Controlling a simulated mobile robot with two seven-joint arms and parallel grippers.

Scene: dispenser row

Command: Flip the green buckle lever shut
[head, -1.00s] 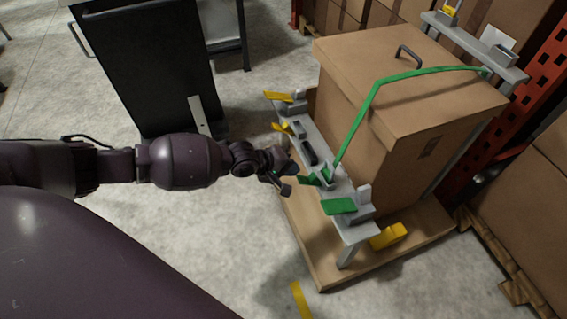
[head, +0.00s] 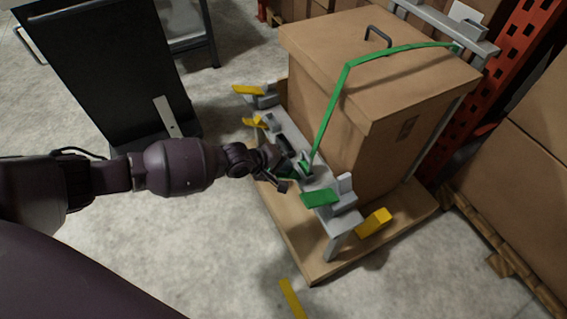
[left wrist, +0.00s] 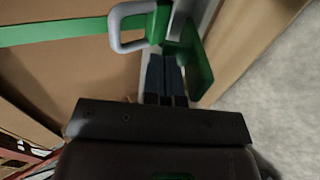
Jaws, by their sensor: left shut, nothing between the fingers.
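The green buckle lever (head: 304,167) is at the lower end of the green strap (head: 330,105), on the grey rail (head: 292,157) along the box's side. My left gripper (head: 284,178) is shut and empty, right at the buckle, and partly hides the lever. In the left wrist view the shut dark fingers (left wrist: 165,78) lie beside the lever (left wrist: 198,65), which sticks out to their right. A grey buckle loop (left wrist: 127,28) is to their upper left. I cannot tell whether the fingers touch the lever. My right gripper is not in view.
A second green flap (head: 320,199) is nearer on the same rail, with yellow levers (head: 248,90) farther along. A large cardboard box (head: 350,120) stands on the pallet (head: 310,262). A black cart (head: 105,75) stands behind my arm. Left floor is open.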

